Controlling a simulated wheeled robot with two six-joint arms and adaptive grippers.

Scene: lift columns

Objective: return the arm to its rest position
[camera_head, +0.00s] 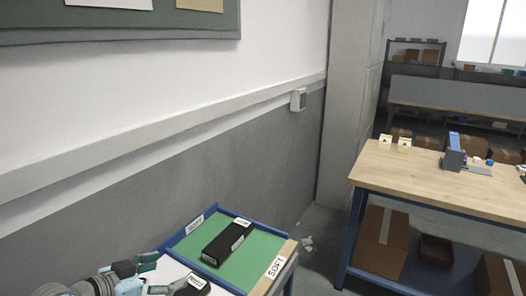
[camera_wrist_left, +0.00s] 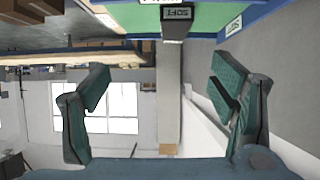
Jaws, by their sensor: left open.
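My left gripper (camera_head: 153,274) is at the lower left of the head view, by the near left side of a green-topped blue-edged table. In the left wrist view its two dark green fingers (camera_wrist_left: 158,85) are spread wide with nothing between them. A black box (camera_head: 228,243) with white labels lies on the green surface (camera_head: 258,253), apart from the gripper. My right gripper is in neither view.
A wall with a rail (camera_head: 150,146) runs along the left, behind the green-topped table. A wooden workbench (camera_head: 440,180) stands at the right, with a blue device (camera_head: 453,155) on it and cartons (camera_head: 381,242) below. Grey floor (camera_head: 322,222) lies between the tables.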

